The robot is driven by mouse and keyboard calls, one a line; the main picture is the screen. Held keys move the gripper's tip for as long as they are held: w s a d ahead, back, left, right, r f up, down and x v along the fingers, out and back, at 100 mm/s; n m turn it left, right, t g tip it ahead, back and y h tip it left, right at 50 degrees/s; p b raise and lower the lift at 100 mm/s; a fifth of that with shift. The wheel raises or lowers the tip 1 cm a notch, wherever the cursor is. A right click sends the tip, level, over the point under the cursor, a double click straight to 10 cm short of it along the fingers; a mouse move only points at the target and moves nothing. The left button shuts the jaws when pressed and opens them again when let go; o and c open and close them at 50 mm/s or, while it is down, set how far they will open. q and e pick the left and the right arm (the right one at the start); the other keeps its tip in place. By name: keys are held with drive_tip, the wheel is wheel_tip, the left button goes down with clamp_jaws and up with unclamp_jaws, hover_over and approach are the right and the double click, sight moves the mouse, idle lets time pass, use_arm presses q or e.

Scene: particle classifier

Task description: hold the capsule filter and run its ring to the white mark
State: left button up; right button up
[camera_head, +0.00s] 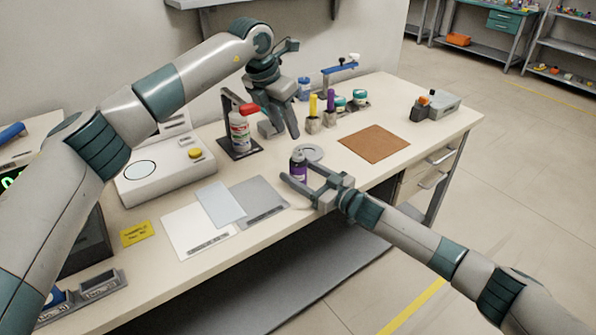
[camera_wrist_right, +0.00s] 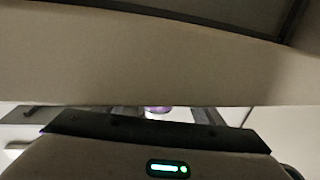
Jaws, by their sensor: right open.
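A white mark on the filter is too small to make out.
A white bottle with a red top (camera_head: 240,132) stands on a dark stand near my left gripper. Behind are yellow and purple markers (camera_head: 330,103) and small jars. A brown mat (camera_head: 374,143) lies bare to the right. Grey and white sheets (camera_head: 262,198) lie at the front left.

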drive_tip(key=shift+w+a, duration=0.3)
drive_tip(key=shift+a, duration=0.05)
clamp_jaws()
idle(0.3)
idle(0.4)
